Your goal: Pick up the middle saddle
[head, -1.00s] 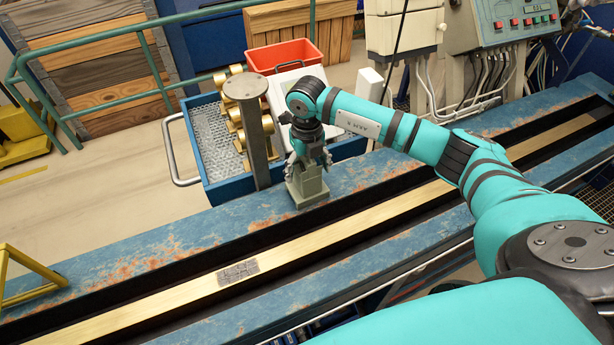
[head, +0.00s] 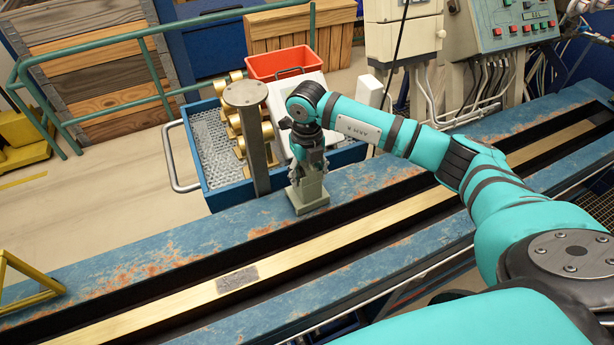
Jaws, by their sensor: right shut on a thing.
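A grey-green saddle (head: 308,197) stands upright on the blue rear rail of the bench, at the middle of the head view. It has a wide base and a narrower upper part. My right gripper (head: 311,173) points down over it from above and is shut on its upper part, so the fingers partly hide the top. The saddle's base appears to rest on the rail; I see no clear gap under it. No other saddle can be made out. My left gripper is not in view.
A blue tray (head: 222,197) with several brass parts (head: 238,123) stands behind the bench, close left of my gripper. A round-topped metal post (head: 252,140) rises there. A red bin (head: 281,62) stands behind.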

